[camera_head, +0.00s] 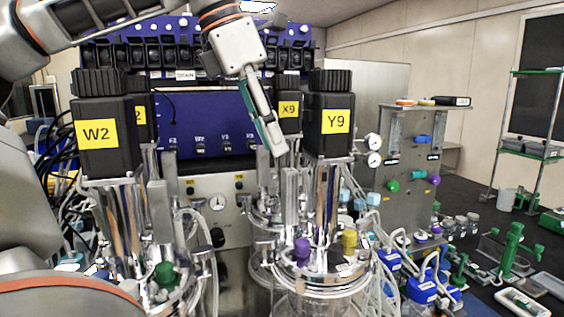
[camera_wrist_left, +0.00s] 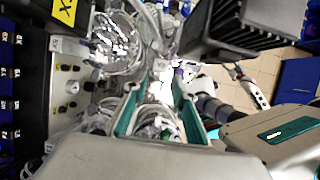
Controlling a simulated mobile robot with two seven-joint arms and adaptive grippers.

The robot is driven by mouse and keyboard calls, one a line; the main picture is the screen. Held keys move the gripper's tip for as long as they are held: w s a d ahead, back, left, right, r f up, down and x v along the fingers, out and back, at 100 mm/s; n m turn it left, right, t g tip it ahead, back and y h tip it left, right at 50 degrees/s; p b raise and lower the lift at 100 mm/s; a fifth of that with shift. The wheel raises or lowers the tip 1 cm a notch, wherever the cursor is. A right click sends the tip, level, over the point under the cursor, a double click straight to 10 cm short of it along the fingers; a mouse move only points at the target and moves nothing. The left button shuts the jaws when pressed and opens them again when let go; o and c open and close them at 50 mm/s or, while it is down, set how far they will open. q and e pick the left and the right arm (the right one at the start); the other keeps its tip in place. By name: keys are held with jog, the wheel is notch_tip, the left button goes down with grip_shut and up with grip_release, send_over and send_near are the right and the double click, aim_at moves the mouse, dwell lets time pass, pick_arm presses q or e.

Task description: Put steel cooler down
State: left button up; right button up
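A steel cooler (camera_head: 290,203) stands upright on the right reactor (camera_head: 318,278), between the tall motor column and the front ports. A similar upright steel piece (camera_head: 159,210) stands on the left reactor. My left gripper (camera_head: 277,150) reaches down from above, with its fingertips just above and beside the cooler's top. In the left wrist view, the left gripper (camera_wrist_left: 156,88) has its teal-lined fingers apart, with tubing and fittings visible between them. I cannot tell whether a finger touches the cooler.
Black motors labelled W2 (camera_head: 97,133), X9 (camera_head: 289,109) and Y9 (camera_head: 335,121) stand close around the left gripper. Purple (camera_head: 302,248) and yellow (camera_head: 349,242) caps and loose tubing crowd the right reactor. Green clamps (camera_head: 512,245) stand on the dark bench at right.

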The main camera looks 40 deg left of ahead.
pick_arm(q)
jog(key=shift+v, duration=1.4)
jog(key=shift+f, duration=0.1)
